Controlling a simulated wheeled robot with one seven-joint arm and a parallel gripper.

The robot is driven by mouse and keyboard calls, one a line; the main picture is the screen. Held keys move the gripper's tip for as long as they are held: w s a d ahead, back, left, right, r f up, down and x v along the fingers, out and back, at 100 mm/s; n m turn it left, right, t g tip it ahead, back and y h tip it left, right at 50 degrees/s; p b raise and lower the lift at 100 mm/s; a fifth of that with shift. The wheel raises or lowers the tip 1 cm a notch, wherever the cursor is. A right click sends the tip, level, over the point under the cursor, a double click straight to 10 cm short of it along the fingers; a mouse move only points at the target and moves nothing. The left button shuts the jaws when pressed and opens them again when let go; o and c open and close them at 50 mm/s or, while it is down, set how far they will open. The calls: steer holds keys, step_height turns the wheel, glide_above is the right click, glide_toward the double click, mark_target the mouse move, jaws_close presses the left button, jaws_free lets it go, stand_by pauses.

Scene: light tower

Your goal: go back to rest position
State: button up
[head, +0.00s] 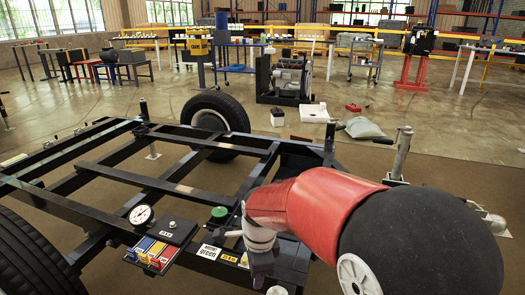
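My gripper (261,268) shows at the lower middle of the head view, at the end of my red and black arm. It points down over the near right part of a dark metal chassis frame (180,188). Its fingers are small and partly hidden, so I cannot tell whether they are open or hold anything. Just left of it are a green round cap (219,213) and a white label (209,251).
Black tyres stand at the frame's far side (216,118) and near left (33,262). A grey jack post (402,152) rises to the right. Behind are an engine block (290,80), a grey bag (361,127) and workbenches.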

steer(key=s+d+r+n+t, duration=0.2)
steer(key=s+d+r+n, duration=0.4)
steer(key=s+d+n, duration=0.1)
steer(key=s+d+r+n+t, duration=0.3)
steer(key=s+d+r+n, duration=0.2)
steer(key=s+d+n, duration=0.3)
steer(key=shift+s+d+r+n+h, duration=0.35)
steer(key=shift+s+d+h, duration=0.1)
steer(key=shift+d, duration=0.5)
